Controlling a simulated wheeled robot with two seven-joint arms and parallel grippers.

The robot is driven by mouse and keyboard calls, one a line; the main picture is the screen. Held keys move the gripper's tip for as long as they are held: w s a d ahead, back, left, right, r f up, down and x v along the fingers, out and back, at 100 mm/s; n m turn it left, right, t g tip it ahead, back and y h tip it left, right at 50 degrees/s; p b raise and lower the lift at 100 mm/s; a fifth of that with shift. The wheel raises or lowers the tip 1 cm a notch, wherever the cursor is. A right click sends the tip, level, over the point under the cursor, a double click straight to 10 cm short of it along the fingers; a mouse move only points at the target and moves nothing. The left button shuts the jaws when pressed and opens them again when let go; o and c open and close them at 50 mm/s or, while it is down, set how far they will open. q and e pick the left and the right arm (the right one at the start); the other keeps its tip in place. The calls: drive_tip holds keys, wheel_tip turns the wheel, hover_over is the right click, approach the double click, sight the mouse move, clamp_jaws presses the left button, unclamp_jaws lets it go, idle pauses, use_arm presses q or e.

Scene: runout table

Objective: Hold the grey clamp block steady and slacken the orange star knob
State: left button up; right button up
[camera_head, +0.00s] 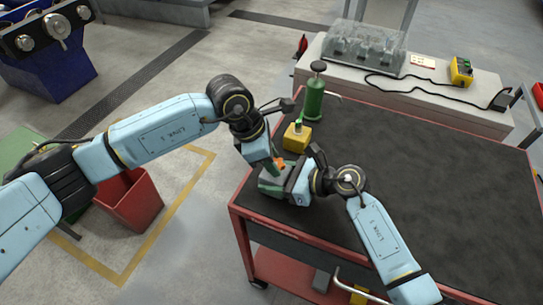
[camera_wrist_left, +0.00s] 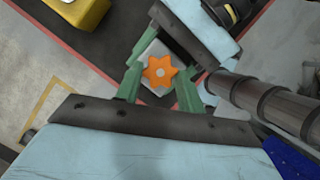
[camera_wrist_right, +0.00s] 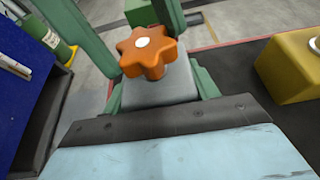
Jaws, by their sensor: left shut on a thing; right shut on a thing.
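The orange star knob (camera_wrist_right: 147,52) sits on top of the grey clamp block (camera_wrist_right: 160,88) in the right wrist view. The knob also shows in the left wrist view (camera_wrist_left: 160,72) and as a small orange patch in the head view (camera_head: 281,163). My left gripper (camera_wrist_left: 159,82) comes down from above, its green fingers shut on the knob from both sides. My right gripper (camera_wrist_right: 160,94) is shut on the clamp block from the side, low by the table top. In the head view the grippers mostly hide the block.
The dark table top (camera_head: 430,170) with a red rim is largely clear to the right. A yellow block (camera_head: 297,137) stands close behind the grippers, with a green bottle (camera_head: 314,98) beyond it. A red bin (camera_head: 130,202) stands on the floor at left.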

use_arm(q)
drive_tip(key=n+t, duration=0.1)
drive_tip(key=n, duration=0.3)
drive_tip(key=shift+s+d+n+t, duration=0.1)
drive_tip(key=shift+s+n+t, duration=0.1)
drive_tip(key=shift+n+t, duration=0.2)
use_arm(e)
drive_tip(key=shift+f, duration=0.1)
use_arm(q)
drive_tip(key=n, duration=0.2)
drive_tip(key=n+t+y, duration=0.1)
drive_tip(key=n, duration=0.1)
drive_tip(key=shift+s+d+y, duration=0.15)
drive_tip(key=shift+y, duration=0.15)
drive_tip(key=n, duration=0.2)
drive_tip(key=n+y, duration=0.1)
drive_tip(key=n, duration=0.2)
drive_tip(key=shift+s+d+t+y, duration=0.1)
drive_tip(key=shift+d+t+y, duration=0.1)
drive_tip(key=shift+t+y, duration=0.15)
drive_tip(key=shift+d+n+t+y, duration=0.15)
drive_tip(key=shift+n+y, duration=0.2)
drive_tip(key=shift+n, duration=0.55)
drive_tip(key=shift+a+n+t+y, duration=0.1)
drive_tip(key=shift+n+y, duration=0.2)
drive_tip(key=shift+n, duration=0.6)
drive_tip(key=shift+d, duration=0.1)
drive_tip(key=o, duration=1)
drive_tip(key=shift+c, duration=0.2)
